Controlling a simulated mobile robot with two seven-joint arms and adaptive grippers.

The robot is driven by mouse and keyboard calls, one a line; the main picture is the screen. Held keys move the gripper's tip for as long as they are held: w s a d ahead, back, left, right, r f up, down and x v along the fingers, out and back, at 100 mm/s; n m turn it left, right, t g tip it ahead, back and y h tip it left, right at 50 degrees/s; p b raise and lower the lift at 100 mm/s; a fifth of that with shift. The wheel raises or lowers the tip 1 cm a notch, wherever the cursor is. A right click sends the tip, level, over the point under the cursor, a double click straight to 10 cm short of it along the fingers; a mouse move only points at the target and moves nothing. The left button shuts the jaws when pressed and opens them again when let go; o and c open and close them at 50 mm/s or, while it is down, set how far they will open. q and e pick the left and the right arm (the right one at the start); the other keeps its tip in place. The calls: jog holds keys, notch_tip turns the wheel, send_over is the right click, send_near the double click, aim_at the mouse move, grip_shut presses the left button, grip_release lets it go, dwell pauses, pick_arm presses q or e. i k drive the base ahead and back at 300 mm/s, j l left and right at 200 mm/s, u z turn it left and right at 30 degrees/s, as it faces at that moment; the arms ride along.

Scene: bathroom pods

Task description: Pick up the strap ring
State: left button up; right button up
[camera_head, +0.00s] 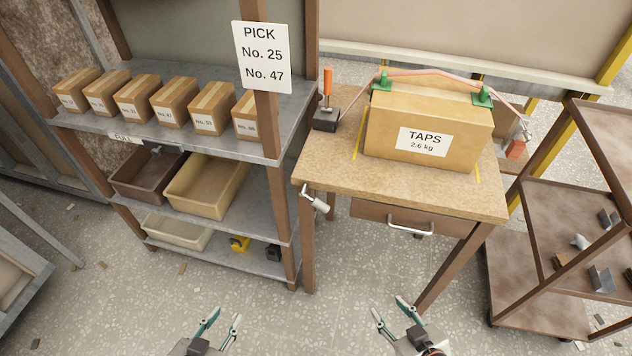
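A pink strap (433,73) runs over a cardboard box (470,121) labelled "TAPS 2.6 kg", across two green corner pieces (381,82). At the right its end hangs down to a small grey metal piece (526,132) near a red block (516,149). This may be the strap ring; it is too small to tell. The box stands on a wooden table (330,165). My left gripper (227,314) is open and empty at the bottom, over the floor. My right gripper (388,306) is open and empty, in front of the table and well away from the strap.
An orange-handled tool on a black base (325,119) stands left of the box. A white fitting (315,198) is at the table's front left edge. A shelf (200,140) with small boxes and bins stands left; a brown rack (560,215) stands right.

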aim_at(516, 147)
jog(key=z, duration=1.35)
jog(key=i+l, duration=0.15)
jog(key=l, duration=0.15)
jog(key=i+l+u, duration=0.1)
jog(key=l, duration=0.25)
jog(key=i+l, duration=0.3)
jog(key=l, duration=0.35)
jog(key=u, duration=0.05)
